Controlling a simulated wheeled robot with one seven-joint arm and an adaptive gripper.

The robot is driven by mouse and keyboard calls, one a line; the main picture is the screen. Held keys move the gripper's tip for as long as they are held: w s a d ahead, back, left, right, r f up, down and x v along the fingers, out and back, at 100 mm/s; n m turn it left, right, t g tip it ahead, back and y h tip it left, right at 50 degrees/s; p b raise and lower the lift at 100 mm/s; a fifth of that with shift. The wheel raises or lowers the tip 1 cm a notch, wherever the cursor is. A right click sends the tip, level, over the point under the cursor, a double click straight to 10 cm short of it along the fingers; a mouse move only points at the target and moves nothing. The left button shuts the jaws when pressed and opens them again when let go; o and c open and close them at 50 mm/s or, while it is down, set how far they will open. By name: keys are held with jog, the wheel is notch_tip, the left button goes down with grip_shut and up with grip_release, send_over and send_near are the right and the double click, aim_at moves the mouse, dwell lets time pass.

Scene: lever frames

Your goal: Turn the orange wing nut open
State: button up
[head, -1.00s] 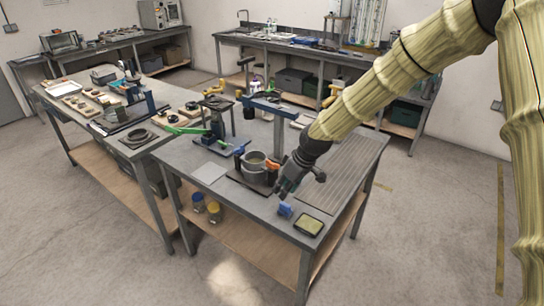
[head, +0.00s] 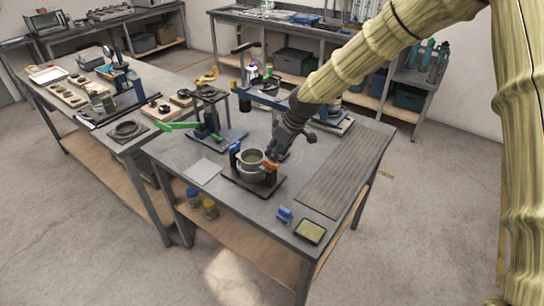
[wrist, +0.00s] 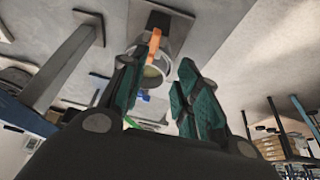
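The orange wing nut (head: 271,165) sits at the right side of a grey pot-like vessel (head: 251,168) on a dark base plate. In the wrist view the orange part (wrist: 154,44) shows ahead of the fingers, closer to the left finger, with the round vessel (wrist: 152,74) behind it. My gripper (head: 273,154) is just behind and above the wing nut in the head view. In the wrist view my gripper (wrist: 160,62) has its two teal-padded fingers apart with nothing between them. I cannot tell whether a finger touches the nut.
A blue clamp piece (head: 284,214) and a shallow tray (head: 310,231) lie at the front right. A stand with a green handle (head: 178,126) is to the left. A blue-armed post stands behind my gripper. The ribbed mat (head: 345,172) at right is clear.

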aim_at(270, 163)
jog(key=w+f, duration=0.1)
jog(key=f, duration=0.1)
jog(key=w+a+f+p, duration=0.1)
jog(key=w+f, duration=0.1)
jog(key=f, duration=0.1)
jog(key=shift+w+a+f, duration=0.15)
jog(key=shift+w+f, duration=0.2)
jog(key=shift+a+f+p, duration=0.1)
jog(key=shift+f+p, duration=0.15)
jog(key=shift+p, duration=0.1)
jog(key=shift+s+a+f, duration=0.1)
jog(key=shift+s, duration=0.1)
jog(key=shift+s+a, duration=0.1)
jog(key=shift+s, duration=0.3)
jog(key=shift+w+f, duration=0.45)
jog(key=shift+w, duration=0.1)
jog(key=shift+s+r, duration=0.3)
grip_shut()
jog(key=shift+f, duration=0.1)
